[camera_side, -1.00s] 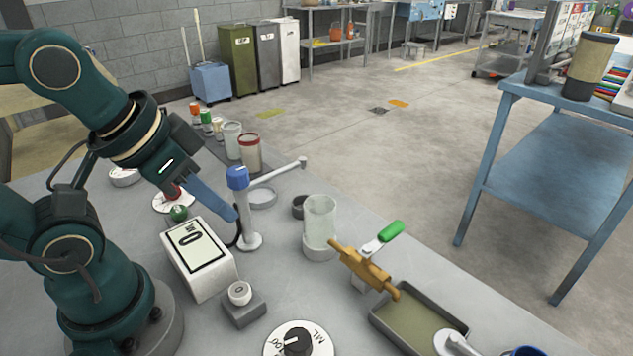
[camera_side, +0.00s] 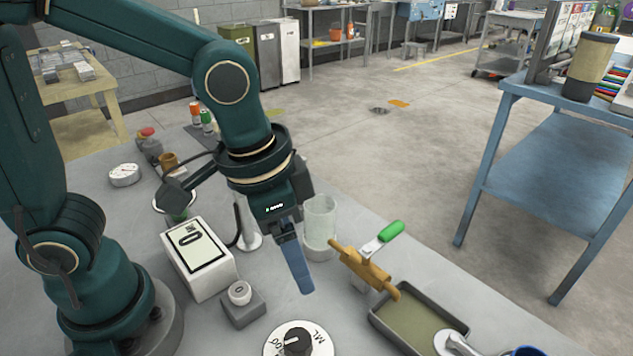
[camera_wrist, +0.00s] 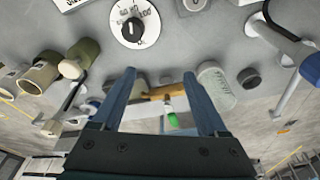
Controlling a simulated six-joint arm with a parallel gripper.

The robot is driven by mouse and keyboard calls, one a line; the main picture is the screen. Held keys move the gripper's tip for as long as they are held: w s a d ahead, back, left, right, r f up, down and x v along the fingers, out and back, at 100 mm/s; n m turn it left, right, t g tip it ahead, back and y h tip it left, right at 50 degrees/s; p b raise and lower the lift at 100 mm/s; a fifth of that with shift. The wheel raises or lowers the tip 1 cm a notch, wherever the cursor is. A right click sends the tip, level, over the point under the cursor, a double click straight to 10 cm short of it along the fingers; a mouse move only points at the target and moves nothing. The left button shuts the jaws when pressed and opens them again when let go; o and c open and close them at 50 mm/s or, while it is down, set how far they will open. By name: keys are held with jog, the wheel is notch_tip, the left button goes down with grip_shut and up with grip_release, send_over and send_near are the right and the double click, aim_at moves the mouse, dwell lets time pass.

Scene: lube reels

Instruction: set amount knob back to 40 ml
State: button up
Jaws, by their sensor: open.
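The amount knob (camera_side: 298,341) is a black knob on a white round dial marked ML, at the bottom edge of the side view, partly cut off. In the wrist view the knob (camera_wrist: 133,30) and its dial show near the top. I cannot read its setting clearly. My gripper (camera_side: 307,291) points down, above and behind the dial in the side view, apart from it. In the wrist view its two blue fingers (camera_wrist: 159,74) are spread, with nothing held between them.
A glass beaker (camera_side: 320,222), a brass valve with a green handle (camera_side: 391,231) and a shallow tray (camera_side: 377,318) stand to the right.

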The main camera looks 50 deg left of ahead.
aim_at(298, 339)
jog(key=s+d+f, duration=0.1)
jog(key=f, duration=0.1)
jog(key=s+d+f+m+g, duration=0.1)
jog(key=f, duration=0.1)
jog(key=s+d+f+m+g+y, duration=0.1)
jog(key=d+f, duration=0.1)
jog(key=shift+s, duration=0.15)
jog(key=shift+f, duration=2.3)
grip_shut()
